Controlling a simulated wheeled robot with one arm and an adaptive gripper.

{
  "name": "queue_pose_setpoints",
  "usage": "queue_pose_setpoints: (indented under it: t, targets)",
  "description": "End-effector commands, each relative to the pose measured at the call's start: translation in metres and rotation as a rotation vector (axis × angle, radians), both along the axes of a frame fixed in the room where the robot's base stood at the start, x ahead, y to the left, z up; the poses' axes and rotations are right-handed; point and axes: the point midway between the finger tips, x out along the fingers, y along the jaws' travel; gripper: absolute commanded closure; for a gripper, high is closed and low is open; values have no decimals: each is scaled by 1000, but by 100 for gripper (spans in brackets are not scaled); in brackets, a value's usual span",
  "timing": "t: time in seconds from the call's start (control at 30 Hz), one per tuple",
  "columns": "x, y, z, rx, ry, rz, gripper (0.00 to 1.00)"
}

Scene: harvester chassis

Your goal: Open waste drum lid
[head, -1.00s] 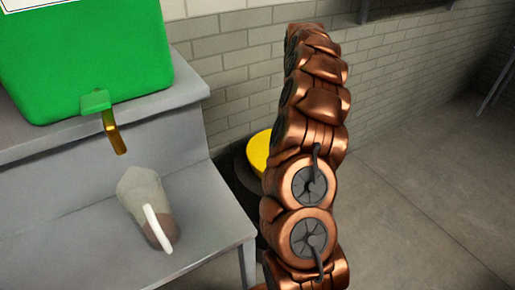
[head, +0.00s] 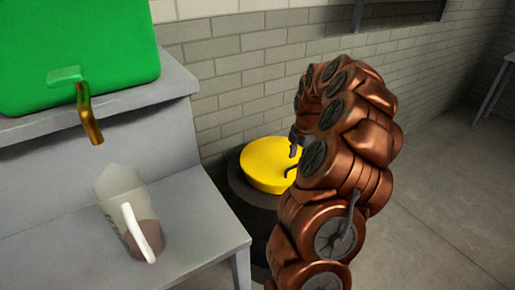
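The waste drum (head: 254,196) is a dark round drum standing on the floor beside the grey bench, partly hidden by the bench and my arm. Its yellow round lid (head: 262,165) lies flat on top and looks closed. My copper arm covers the right side of the drum. My gripper (head: 291,161) is at the right part of the lid, with two dark fingertips showing apart and nothing seen between them. The tips appear over or just at the lid; whether they touch it I cannot tell. The gripper's base is hidden behind the arm.
A green container (head: 80,50) with a brass spout (head: 88,115) stands on the upper step of the grey bench (head: 195,235). A pitcher with a white handle (head: 117,192) stands on the lower step. A brick wall is behind the drum. Floor at right is clear.

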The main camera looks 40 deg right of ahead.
Motion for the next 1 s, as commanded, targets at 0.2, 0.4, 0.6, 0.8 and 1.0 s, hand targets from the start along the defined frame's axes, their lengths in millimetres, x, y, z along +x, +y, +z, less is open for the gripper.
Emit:
queue_pose_setpoints:
  t: [0.2, 0.4, 0.6, 0.8, 1.0]
  targets:
    - [-5, 1, -18, -4, -54, -1, 63]
    - [-8, 0, -3, -10, -74, 0, 63]
    - [-11, 0, 21, -12, -76, -2, 63]
    - [-17, 1, 49, -10, -73, -1, 63]
    - [-15, 18, 71, 3, -73, -14, 63]
